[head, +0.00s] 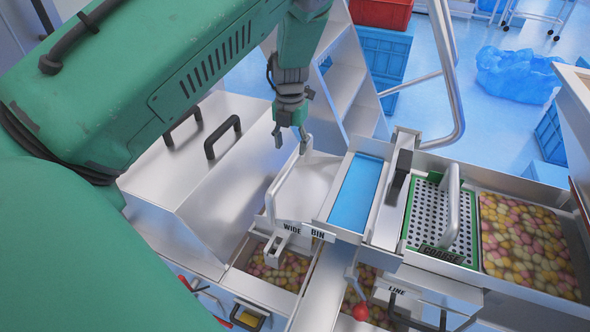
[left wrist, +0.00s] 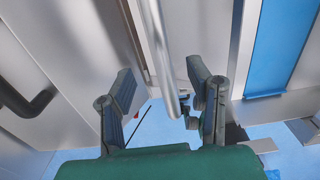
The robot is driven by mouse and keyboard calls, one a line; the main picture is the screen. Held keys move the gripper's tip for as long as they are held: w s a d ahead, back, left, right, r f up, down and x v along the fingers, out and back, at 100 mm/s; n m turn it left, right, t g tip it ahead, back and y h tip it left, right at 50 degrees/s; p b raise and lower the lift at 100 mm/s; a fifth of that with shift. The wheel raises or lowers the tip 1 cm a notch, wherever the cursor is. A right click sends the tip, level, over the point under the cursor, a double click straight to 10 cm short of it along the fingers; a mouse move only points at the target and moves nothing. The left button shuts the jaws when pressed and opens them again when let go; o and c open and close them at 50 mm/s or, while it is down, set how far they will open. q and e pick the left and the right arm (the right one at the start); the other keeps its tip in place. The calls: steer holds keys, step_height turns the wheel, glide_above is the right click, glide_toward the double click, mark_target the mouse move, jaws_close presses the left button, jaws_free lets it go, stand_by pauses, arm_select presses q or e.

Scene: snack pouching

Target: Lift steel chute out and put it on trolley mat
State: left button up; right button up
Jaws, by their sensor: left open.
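The steel chute (head: 310,190), a wide pale metal scoop marked WIDE, sits over a bin of wrapped sweets at the middle of the head view. My right gripper is not in view.
A green-framed perforated plate (head: 429,212) with a handle stands right of the blue strip, beside a bin of colourful sweets (head: 525,240). Steel covers with black handles (head: 223,137) lie left of the chute. A bent steel rail (head: 452,80) rises behind.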

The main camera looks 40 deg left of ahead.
mark_target(291, 161)
arm_select(q)
steer(key=shift+f, duration=0.7)
steer(key=shift+d+f, duration=0.15)
steer(key=shift+d, duration=0.3)
steer(key=shift+s+d+f+b, duration=0.15)
steer(key=shift+d+f+b, duration=0.1)
steer(key=shift+b, duration=0.1)
steer(key=f, duration=0.1)
steer(key=f+b, duration=0.1)
steer(key=f, duration=0.1)
steer(key=a+f, duration=0.1)
steer(key=shift+s+f+b, duration=0.3)
steer(key=shift+b, duration=0.05)
steer(key=shift+a, duration=0.25)
steer(key=shift+d+r, duration=0.1)
steer(key=shift+d, duration=0.15)
jaws_close()
steer(key=shift+w+d+r, duration=0.15)
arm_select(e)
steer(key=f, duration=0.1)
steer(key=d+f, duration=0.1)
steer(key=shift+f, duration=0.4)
